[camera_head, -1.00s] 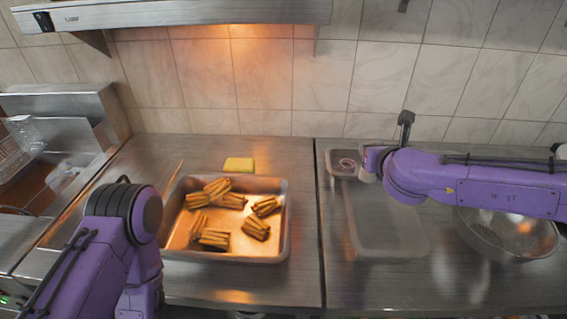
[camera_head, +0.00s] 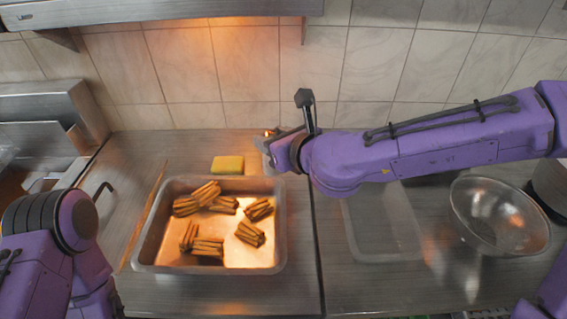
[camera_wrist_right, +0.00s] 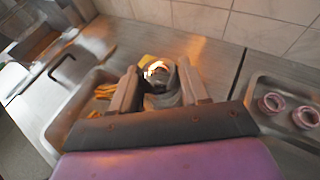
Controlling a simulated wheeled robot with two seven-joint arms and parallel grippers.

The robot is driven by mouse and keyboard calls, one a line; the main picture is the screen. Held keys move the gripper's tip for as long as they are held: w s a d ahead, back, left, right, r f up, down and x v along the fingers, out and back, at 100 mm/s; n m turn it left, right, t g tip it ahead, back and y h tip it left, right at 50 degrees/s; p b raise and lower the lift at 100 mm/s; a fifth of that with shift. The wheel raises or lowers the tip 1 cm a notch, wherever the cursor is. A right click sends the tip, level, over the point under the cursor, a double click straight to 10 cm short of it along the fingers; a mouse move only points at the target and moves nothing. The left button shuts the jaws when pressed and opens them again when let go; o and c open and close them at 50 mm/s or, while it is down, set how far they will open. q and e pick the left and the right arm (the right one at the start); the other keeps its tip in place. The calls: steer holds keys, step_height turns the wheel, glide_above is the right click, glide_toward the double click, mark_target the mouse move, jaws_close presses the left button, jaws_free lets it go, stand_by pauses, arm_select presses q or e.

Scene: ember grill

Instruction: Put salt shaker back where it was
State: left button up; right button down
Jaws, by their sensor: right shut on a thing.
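My right gripper (camera_head: 272,150) is over the counter behind the metal tray, near the back wall. In the right wrist view its two fingers (camera_wrist_right: 160,88) are closed around the salt shaker (camera_wrist_right: 158,72), a small container with a shiny top. In the head view only a small bit of the shaker (camera_head: 271,132) shows at the fingertips; the rest is hidden. My left arm is at the lower left, and its gripper is out of view.
A metal tray (camera_head: 279,262) holds several bundles of brown sticks. A yellow sponge (camera_head: 228,165) lies behind it. A container (camera_wrist_right: 262,82) with purple-white rings shows in the wrist view.

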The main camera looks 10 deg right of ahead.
steer(key=w+d+f, duration=0.1)
steer(key=w+f, duration=0.3)
steer(key=w+d+f+p, duration=0.1)
steer(key=w+d+f, duration=0.1)
steer(key=w+f, duration=0.2)
steer(key=w+d+f+p, duration=0.1)
steer(key=w+d+f, duration=0.1)
steer(key=w+f, duration=0.3)
steer(key=shift+d+f, duration=0.2)
steer(key=shift+f, duration=0.15)
steer(key=c, duration=0.5)
jaws_free()
steer(key=shift+c, duration=0.2)
steer(key=shift+r+p, duration=0.1)
steer(key=shift+p, duration=0.2)
steer(key=b+v, duration=0.1)
steer(key=v, duration=1.1)
steer(key=shift+r, duration=0.1)
